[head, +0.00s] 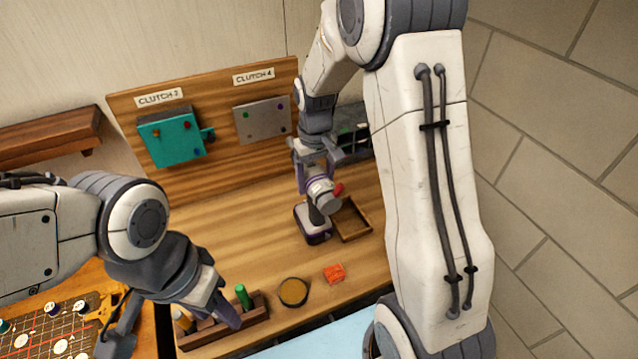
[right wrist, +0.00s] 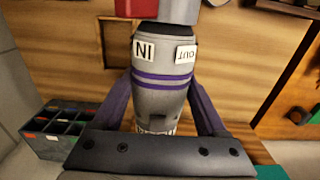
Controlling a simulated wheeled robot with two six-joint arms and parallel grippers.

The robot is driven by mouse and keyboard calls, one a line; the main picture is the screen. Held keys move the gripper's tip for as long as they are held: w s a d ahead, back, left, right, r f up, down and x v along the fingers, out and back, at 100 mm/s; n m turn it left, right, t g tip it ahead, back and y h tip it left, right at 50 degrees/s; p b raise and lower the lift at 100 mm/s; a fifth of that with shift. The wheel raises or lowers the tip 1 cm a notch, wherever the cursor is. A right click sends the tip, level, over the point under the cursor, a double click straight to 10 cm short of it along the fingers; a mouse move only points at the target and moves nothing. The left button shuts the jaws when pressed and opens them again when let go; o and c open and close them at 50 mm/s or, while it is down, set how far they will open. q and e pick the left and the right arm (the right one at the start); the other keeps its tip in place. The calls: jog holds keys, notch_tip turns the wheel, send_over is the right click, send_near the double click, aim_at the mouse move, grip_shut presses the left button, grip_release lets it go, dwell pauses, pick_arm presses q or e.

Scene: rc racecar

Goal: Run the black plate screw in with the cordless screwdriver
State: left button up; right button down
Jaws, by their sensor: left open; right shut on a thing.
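My right gripper (head: 318,170) is shut on the grey cordless screwdriver (head: 322,192), whose dark base (head: 313,226) is at the wooden bench. In the right wrist view the screwdriver (right wrist: 160,95) has purple bands and IN and OUT labels, between my purple right fingers (right wrist: 160,110). A teal plate (head: 172,138) under the CLUTCH 2 label has a dark piece behind it. A grey plate (head: 263,120) hangs under CLUTCH 4. Small coloured screw heads show on both. I cannot make out the black plate screw. My left gripper (head: 172,325) is open at the lower left, by the tool rack.
A round dish (head: 293,291), an orange block (head: 334,273) and a wooden tray (head: 352,222) are on the bench. A gridded board (head: 45,330) lies at lower left. A compartment bin (right wrist: 60,125) stands at left in the wrist view.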

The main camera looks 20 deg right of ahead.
aim_at(308, 167)
jog(key=shift+w+r+p, duration=0.1)
jog(key=shift+w+p, duration=0.5)
jog(key=shift+w, duration=1.6)
jog(key=shift+p, duration=0.3)
